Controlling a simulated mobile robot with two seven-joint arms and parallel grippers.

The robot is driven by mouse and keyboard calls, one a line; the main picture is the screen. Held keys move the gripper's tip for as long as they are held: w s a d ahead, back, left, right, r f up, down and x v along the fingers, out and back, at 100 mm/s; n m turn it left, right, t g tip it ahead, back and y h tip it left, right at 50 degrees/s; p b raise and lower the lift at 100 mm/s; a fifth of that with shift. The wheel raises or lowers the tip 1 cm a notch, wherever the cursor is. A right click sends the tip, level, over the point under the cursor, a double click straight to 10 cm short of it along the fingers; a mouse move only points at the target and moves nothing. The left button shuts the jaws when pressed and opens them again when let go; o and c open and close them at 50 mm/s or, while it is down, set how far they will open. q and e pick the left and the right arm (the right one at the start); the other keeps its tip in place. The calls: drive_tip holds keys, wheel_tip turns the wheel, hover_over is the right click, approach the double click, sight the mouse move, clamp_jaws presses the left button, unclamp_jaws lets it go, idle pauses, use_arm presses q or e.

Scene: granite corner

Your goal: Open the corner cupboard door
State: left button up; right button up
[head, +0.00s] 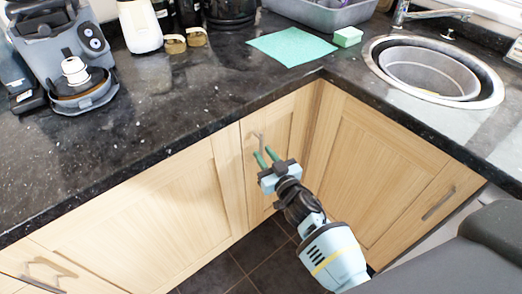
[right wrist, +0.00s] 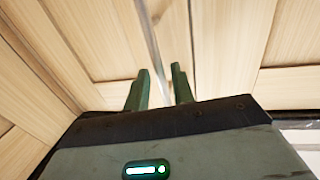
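The corner cupboard door (head: 277,130) is a narrow light-wood panel in the inner corner under the worktop, and it looks closed. Its thin metal bar handle (head: 259,141) is near the door's upper left. My right gripper (head: 266,157) is in front of this door, its green fingers at the lower part of the handle. In the right wrist view, the handle (right wrist: 151,45) runs down between the two spread fingers (right wrist: 160,88), with space visible beside it. I cannot tell whether a finger touches it. My left gripper is not in view.
A wide wooden door (head: 160,220) adjoins on the left and another panel (head: 375,160) on the right, with its own handle (head: 438,203). The dark granite worktop (head: 190,100) overhangs them. It bears a coffee machine (head: 65,50), a green cloth (head: 291,46) and a sink (head: 430,70).

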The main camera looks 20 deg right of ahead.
drive_tip(key=shift+w+a, duration=0.2)
drive_tip(key=shift+w, duration=1.1)
clamp_jaws()
